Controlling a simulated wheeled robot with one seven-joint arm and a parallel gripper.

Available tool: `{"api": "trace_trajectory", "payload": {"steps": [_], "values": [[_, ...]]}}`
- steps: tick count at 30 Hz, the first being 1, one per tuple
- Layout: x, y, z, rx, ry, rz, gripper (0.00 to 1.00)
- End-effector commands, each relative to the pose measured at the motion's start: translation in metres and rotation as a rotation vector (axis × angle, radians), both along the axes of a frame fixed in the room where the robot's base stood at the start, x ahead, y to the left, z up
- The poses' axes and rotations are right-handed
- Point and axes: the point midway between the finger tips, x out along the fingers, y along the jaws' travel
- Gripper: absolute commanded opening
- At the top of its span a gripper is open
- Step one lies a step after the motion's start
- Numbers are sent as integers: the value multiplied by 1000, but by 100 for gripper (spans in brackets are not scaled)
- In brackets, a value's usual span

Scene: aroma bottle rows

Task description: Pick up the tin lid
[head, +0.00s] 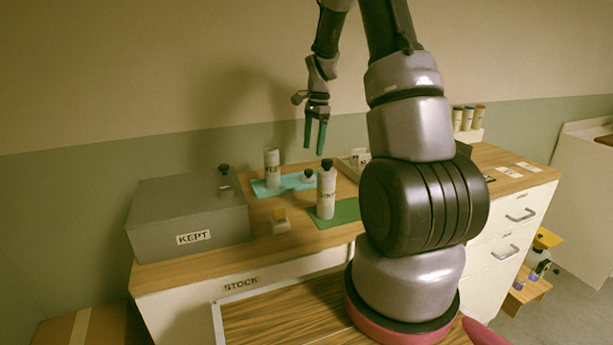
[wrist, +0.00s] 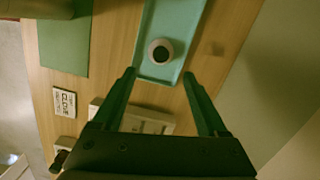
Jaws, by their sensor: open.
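A small round white piece with a dark knob or centre, which looks like the tin lid (head: 308,177), lies on a teal tray (head: 264,190). In the wrist view the same piece (wrist: 154,51) lies on the teal tray (wrist: 172,17), near its end. My gripper (head: 314,150) is open and empty above the tray, pointing down. In the wrist view its two fingers (wrist: 158,75) are spread, with the round piece just beyond the tips, between their lines. They do not touch it.
A white bottle with a black cap (head: 326,192) stands on a green mat (head: 346,210). Another white bottle (head: 272,170) stands on the tray. A grey box marked KEPT (head: 160,217) is at left.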

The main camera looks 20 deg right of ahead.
Motion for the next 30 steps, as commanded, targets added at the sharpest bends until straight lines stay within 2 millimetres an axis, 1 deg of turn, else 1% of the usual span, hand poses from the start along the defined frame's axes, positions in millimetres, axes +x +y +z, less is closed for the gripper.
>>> {"api": "trace_trajectory", "payload": {"steps": [1,6,13,18,21,24,30], "values": [[-2,1,-10,1,5,1,76],[-2,5,-35,0,3,1,76],[-2,9,-53,2,2,3,76],[-2,15,-78,2,2,3,76],[-2,15,-90,1,1,3,76],[-2,16,-94,0,0,2,76],[-2,16,-94,0,-1,3,76]]}}
